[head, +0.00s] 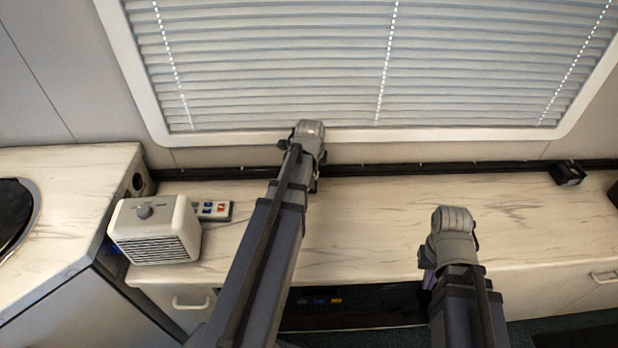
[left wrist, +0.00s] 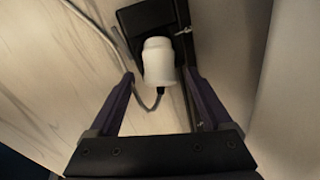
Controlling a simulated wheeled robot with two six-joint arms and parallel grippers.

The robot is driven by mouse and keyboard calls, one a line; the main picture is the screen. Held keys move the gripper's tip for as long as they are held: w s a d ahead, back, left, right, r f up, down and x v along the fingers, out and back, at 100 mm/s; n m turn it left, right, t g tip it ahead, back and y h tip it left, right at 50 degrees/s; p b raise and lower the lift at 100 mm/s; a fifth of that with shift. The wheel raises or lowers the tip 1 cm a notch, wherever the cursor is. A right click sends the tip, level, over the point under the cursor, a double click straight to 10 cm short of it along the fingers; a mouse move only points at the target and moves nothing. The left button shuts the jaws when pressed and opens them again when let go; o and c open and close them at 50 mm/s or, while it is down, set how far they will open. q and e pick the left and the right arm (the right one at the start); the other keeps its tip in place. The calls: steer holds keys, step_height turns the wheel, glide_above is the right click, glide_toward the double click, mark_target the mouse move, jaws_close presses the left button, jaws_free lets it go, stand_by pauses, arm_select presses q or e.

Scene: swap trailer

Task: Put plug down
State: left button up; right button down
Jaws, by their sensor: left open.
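The white plug (left wrist: 158,62) shows in the left wrist view, with a grey cord hanging from it. It sits against a black socket block (left wrist: 128,18) on the rail; I cannot tell whether it is pushed in. My left gripper (left wrist: 158,76) is open, with one purple finger on each side of the plug and gaps visible between them. In the head view my left arm reaches to the back of the counter and hides the plug and the left fingers. My right gripper (head: 428,276) is over the counter's front edge, its fingers mostly hidden.
A white heater (head: 156,231) and a power strip (head: 214,210) stand on the counter (head: 370,225) left of my left arm. A black rail (head: 420,168) runs along the back, with another black block (head: 567,173) at right. The counter's right part is clear.

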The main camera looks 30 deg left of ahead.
arm_select(q)
jaws_close()
stand_by(0.6)
steer(key=shift+r, duration=0.3)
step_height(320, 180, up, 28)
steer(key=p, duration=2.8)
steer(key=shift+f, duration=0.2)
